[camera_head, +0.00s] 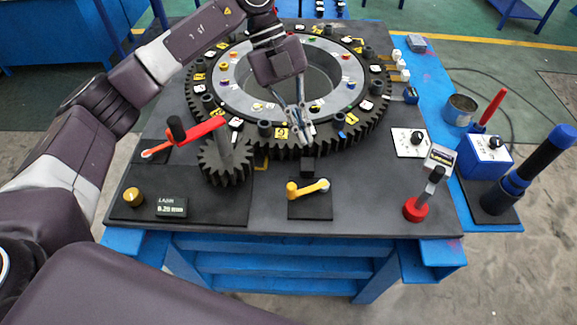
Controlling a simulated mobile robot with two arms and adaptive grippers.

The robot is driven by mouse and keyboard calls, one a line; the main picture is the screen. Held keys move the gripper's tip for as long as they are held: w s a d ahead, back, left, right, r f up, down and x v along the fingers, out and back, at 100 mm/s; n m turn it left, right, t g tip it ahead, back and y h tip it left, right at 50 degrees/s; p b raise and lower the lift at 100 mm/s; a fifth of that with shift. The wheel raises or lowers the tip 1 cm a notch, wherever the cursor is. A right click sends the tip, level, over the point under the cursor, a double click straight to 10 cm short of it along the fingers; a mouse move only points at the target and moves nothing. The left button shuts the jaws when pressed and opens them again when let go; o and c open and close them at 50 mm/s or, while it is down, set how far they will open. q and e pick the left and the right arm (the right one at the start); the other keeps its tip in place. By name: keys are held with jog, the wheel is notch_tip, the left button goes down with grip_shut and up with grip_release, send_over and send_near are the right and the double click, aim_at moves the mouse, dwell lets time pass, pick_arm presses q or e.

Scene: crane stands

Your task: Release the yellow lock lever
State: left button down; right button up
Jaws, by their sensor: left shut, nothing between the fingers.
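The yellow lock lever (308,188) lies on a small black plate (311,212) near the front middle of the dark board. Its arm runs roughly left to right, with a thicker rounded end at the left. A small black block (308,167) sits just behind it, beside the gear teeth. My left gripper (305,131) points down over the front rim of the large ring gear (350,145), behind the lever and apart from it. Its fingers are shut and hold nothing. Whether the fingertips touch the gear cannot be told. My right gripper is not in view.
A red crank (190,136) with a black handle stands over a small gear (226,165) at left. A red-based lever (417,207) and a white dial (411,143) are at right. A display box (171,207) and brass knob (133,197) sit front left. Board around the lever is clear.

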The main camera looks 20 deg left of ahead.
pick_arm(q)
jog(key=w+a+n+y, duration=0.1)
jog(key=a+y, duration=0.1)
jog(key=a, duration=0.5)
jog(key=shift+w+r+y, duration=0.15)
jog(key=shift+r+y, duration=0.15)
jog(key=shift+r, duration=0.05)
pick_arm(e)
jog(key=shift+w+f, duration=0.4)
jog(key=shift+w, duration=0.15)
pick_arm(q)
jog(key=shift+a, duration=0.1)
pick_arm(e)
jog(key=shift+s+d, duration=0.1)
pick_arm(q)
jog(key=p+x, duration=0.1)
jog(key=x, duration=0.4)
jog(key=p+x, duration=0.1)
jog(key=x, duration=0.4)
jog(key=shift+s+r, duration=0.15)
jog(key=shift+s, duration=0.05)
jog(key=shift+s+d+p, duration=0.8)
jog(key=shift+s+d, duration=0.6)
jog(key=shift+s, duration=0.05)
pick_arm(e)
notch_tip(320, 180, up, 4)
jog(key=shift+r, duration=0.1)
